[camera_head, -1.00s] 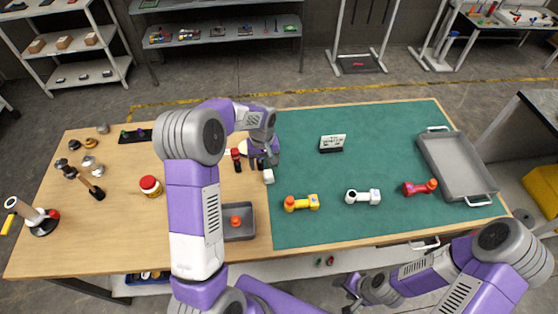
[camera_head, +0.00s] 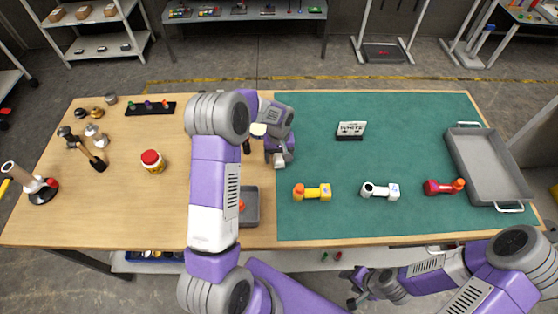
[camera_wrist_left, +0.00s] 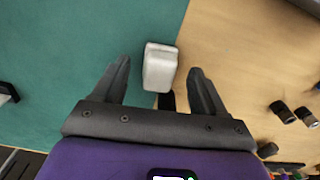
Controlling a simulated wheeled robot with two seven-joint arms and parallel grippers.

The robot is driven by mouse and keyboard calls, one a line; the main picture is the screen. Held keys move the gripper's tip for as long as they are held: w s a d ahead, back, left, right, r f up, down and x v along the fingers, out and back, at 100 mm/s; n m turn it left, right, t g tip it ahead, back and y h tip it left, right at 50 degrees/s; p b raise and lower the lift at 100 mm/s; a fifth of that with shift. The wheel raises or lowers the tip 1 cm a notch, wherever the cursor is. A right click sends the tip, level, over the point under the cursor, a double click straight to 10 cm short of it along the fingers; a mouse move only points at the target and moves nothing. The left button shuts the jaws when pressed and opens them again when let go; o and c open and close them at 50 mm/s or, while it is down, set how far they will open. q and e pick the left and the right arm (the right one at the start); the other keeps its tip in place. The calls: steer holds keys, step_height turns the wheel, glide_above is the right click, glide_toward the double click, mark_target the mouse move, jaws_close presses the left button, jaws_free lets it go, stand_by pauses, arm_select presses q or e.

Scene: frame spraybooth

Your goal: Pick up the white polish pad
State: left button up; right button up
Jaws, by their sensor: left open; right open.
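A small white block, which looks like the white polish pad (camera_wrist_left: 160,67), lies by the border of green mat and bare wood. A dark handle-like part shows just below it in the left wrist view. In the head view the pad (camera_head: 281,160) is partly covered by my left gripper (camera_head: 279,155). That gripper is open; in the left wrist view its fingertips (camera_wrist_left: 160,68) are on either side of the pad with gaps, and I cannot tell their height over it. My right gripper (camera_head: 352,287) is open and empty, in front of the table's front edge.
Yellow (camera_head: 312,192), white (camera_head: 380,191) and red (camera_head: 444,187) tools lie on the green mat (camera_head: 420,140), with a sign reading WHITE (camera_head: 351,130). A grey tray (camera_head: 485,165) is at right. A small grey bin (camera_head: 250,206) and a red-lidded jar (camera_head: 152,161) stand left.

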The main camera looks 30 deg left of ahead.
mark_target(279, 158)
arm_select(q)
step_height(279, 158, down, 2)
steer(key=c, duration=1.1)
step_height(279, 158, up, 10)
steer(key=shift+r, duration=0.1)
steer(key=shift+c, duration=0.2)
